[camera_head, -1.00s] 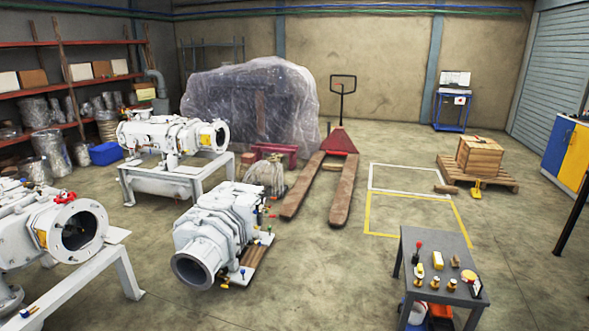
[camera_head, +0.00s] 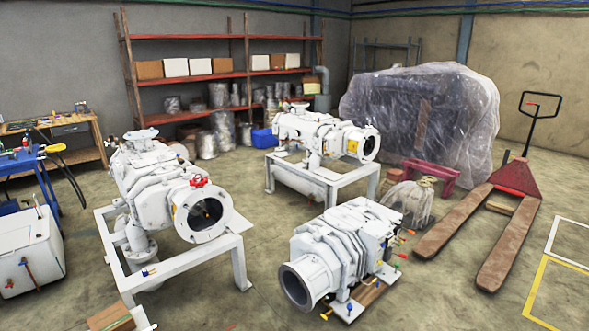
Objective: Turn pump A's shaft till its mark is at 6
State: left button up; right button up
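Three white pumps are in view, and I cannot tell which is pump A. One pump (camera_head: 152,182) stands on a white frame at the left, its round flanged opening facing me, with a red fitting on top. Something small shows inside the dark opening, but no shaft mark or numbers can be read. A second pump (camera_head: 312,131) stands on a white frame farther back, with a yellow label near its round end. A third pump (camera_head: 338,247) sits low on a wooden pallet at the front right, its open port facing the lower left. Neither of my grippers is in view.
A pallet jack (camera_head: 517,178) with long forks stands at the right. A plastic-wrapped bulk (camera_head: 420,115) is behind it. A white box-shaped unit (camera_head: 28,250) and a blue cart (camera_head: 22,162) are at the left. Open floor lies between the left and front pumps.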

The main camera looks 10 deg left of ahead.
aim_at(199, 208)
jog(key=i+u, duration=0.25)
jog(key=u, duration=0.15)
jog(key=i+l+u, duration=0.15)
jog(key=u, duration=0.25)
jog(key=i+l+u, duration=0.5)
jog(key=i, duration=0.3)
